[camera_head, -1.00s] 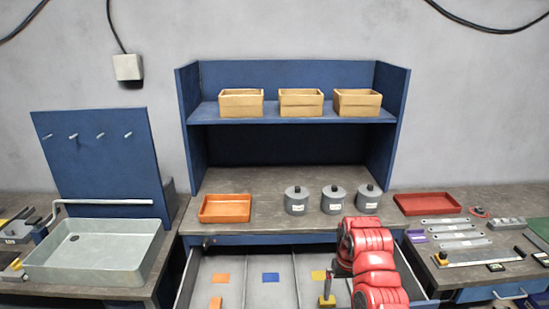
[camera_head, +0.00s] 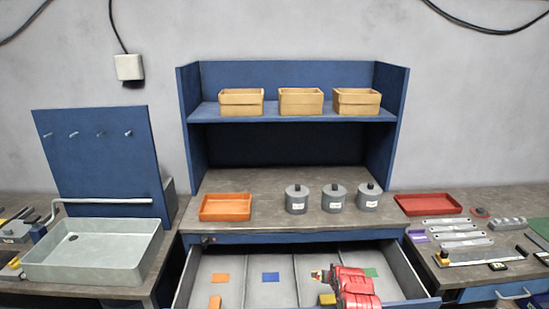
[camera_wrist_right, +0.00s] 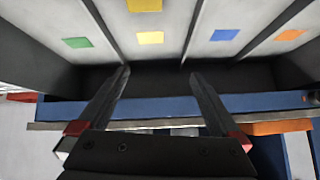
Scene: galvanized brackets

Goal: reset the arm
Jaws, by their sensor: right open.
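My right arm, red, shows at the lower right of the middle in the head view, over the open drawer (camera_head: 285,290). My right gripper (camera_wrist_right: 158,75) is open in the right wrist view, with its two dark fingers apart and nothing between them. The drawer's floor has an orange square (camera_head: 220,278), a blue square (camera_head: 270,277), a green square (camera_head: 371,272) and a yellow square (camera_head: 327,299). These squares also show beyond the fingertips in the right wrist view, such as the yellow one (camera_wrist_right: 150,37). My left gripper is out of view.
An orange tray (camera_head: 226,207) and three grey lidded canisters (camera_head: 335,198) stand on the bench above the drawer. Three tan bins (camera_head: 301,101) sit on the blue shelf. A red tray (camera_head: 427,204) and grey metal strips (camera_head: 461,235) lie at right; a grey basin (camera_head: 92,260) stands left.

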